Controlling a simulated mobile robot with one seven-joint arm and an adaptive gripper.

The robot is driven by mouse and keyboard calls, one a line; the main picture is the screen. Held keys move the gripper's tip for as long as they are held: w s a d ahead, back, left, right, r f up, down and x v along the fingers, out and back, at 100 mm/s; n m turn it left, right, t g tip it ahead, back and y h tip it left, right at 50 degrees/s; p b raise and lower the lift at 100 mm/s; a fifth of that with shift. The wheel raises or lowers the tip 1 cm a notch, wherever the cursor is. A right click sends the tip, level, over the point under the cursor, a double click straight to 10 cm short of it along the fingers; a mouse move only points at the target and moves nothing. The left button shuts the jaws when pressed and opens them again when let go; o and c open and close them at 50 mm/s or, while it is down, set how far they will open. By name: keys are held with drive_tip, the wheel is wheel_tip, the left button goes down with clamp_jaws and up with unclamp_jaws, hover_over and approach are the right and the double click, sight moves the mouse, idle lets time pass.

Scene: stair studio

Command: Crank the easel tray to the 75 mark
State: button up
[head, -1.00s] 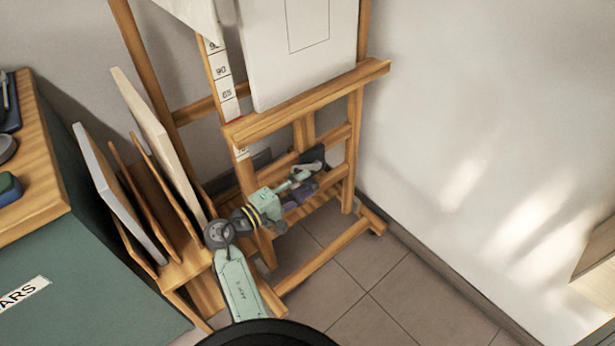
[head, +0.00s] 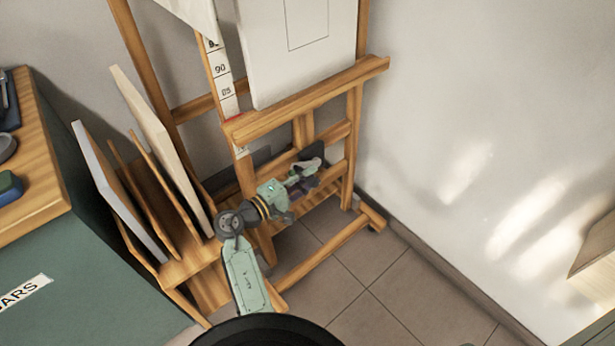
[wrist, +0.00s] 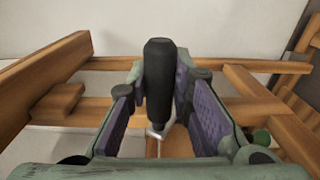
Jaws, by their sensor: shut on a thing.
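The wooden easel stands against the wall, its tray (head: 300,98) holding a white canvas (head: 300,50). A white scale strip (head: 221,70) runs up its left side; a mark that looks like 90 shows, with a blurred one below it and a red mark near the tray's left end. My gripper (head: 307,170) is low at the easel, under the tray. In the wrist view its purple-padded fingers (wrist: 163,115) are shut around the black crank handle (wrist: 159,80), which stands upright between them. The metal crank rod shows below the handle. The crank's mount is hidden.
A wooden rack with upright boards (head: 160,150) stands close to the left of my arm. A green cabinet with a wooden top (head: 35,180) is at far left. The wall is on the right, and tiled floor (head: 345,285) is open in front of the easel.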

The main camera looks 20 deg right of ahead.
clamp_jaws()
drive_tip(key=shift+f, duration=0.1)
drive_tip(key=f, duration=0.1)
drive_tip(key=f+b, duration=0.1)
drive_tip(key=a+f+b, duration=0.1)
drive_tip(key=shift+s+f, duration=0.2)
drive_tip(key=shift+s, duration=0.1)
drive_tip(key=o, duration=0.8)
unclamp_jaws()
drive_tip(key=shift+r, duration=0.1)
